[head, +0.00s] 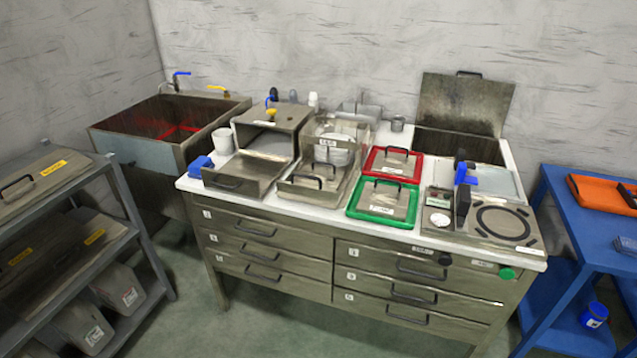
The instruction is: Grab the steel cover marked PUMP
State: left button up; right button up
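No label that I can read as PUMP shows in the head view. Several steel covers with handles are candidates. One steel cover (391,168) lies in a red frame on the bench, and another (383,204) lies in a green frame just in front of it; their small white labels are too small to read. A steel cover (50,188) with a black handle and a yellow label lies on top of the grey shelf at the left. A second yellow-labelled steel cover (62,250) is on the shelf below it. Neither of my grippers is in view.
The white-topped bench (335,212) is crowded with steel boxes, a hotplate (502,221) and an open lidded basin (465,98). A sink (140,145) stands at the back left. A blue table (575,225) holds an orange tray (595,196). Floor is free in front.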

aim_at(380, 200)
jog(key=i+l+u, duration=0.1)
jog(key=l+u, duration=0.2)
jog(key=l, duration=0.2)
jog(key=l+u, duration=0.25)
jog(key=l, duration=0.3)
jog(key=l+u, duration=0.15)
jog(key=l, duration=1.45)
